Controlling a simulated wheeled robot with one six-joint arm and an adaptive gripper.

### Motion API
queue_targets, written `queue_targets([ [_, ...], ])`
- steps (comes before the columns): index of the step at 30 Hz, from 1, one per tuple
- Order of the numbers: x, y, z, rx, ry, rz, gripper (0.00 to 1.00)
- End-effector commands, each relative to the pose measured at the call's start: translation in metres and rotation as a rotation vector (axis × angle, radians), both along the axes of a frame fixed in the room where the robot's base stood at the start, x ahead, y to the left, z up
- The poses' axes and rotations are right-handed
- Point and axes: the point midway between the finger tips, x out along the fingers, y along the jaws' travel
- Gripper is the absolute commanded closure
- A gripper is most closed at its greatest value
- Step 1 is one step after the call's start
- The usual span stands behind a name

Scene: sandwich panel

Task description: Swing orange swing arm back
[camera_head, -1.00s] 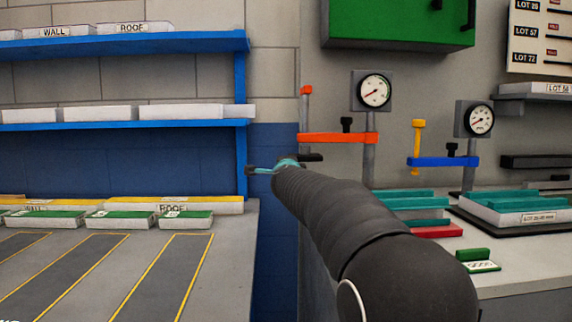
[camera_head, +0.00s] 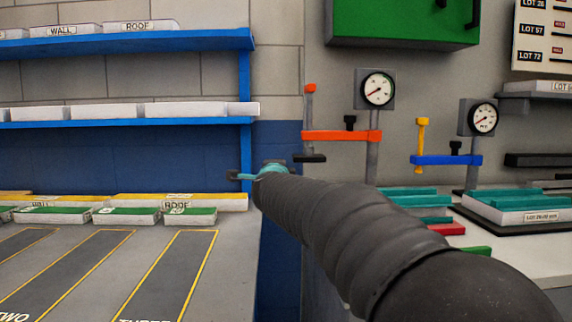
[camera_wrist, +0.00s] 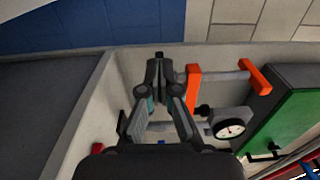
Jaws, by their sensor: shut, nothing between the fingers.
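The orange swing arm (camera_head: 342,136) reaches left from a grey post below a round gauge (camera_head: 378,89). An upright screw with an orange top (camera_head: 310,100) and a dark foot stands at its free end. In the wrist view the orange arm (camera_wrist: 193,90) is just right of my gripper (camera_wrist: 158,66), whose fingertips are together and empty. I cannot tell whether they touch the orange arm. In the head view my gripper (camera_head: 235,175) is left of the orange arm and lower in the picture, partly hidden by my wrist.
A blue swing arm (camera_head: 445,160) with a yellow screw stands to the right. A green cabinet (camera_head: 400,22) hangs above. A blue shelf post (camera_head: 246,150) is close behind my gripper in the picture. Teal panels in trays (camera_head: 520,216) lie on the right counter.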

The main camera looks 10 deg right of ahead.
Motion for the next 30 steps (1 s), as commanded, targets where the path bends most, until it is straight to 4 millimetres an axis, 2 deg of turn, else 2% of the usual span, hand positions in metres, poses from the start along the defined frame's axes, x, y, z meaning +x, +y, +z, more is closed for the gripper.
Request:
queue_targets([
  [1, -0.006, 0.01, 0.001, 0.001, 0.0, 0.004, 1.0],
  [4, -0.014, 0.021, 0.001, 0.0, 0.0, 0.003, 1.0],
  [9, -0.022, 0.032, 0.0, 0.0, 0.0, 0.001, 1.0],
  [23, -0.026, 0.034, 0.001, -0.01, 0.002, 0.007, 1.0],
  [26, -0.038, 0.037, 0.001, -0.067, 0.017, 0.051, 1.0],
  [29, -0.063, 0.045, -0.003, -0.189, 0.059, 0.145, 1.0],
  [30, -0.077, 0.05, -0.008, -0.253, 0.083, 0.194, 1.0],
])
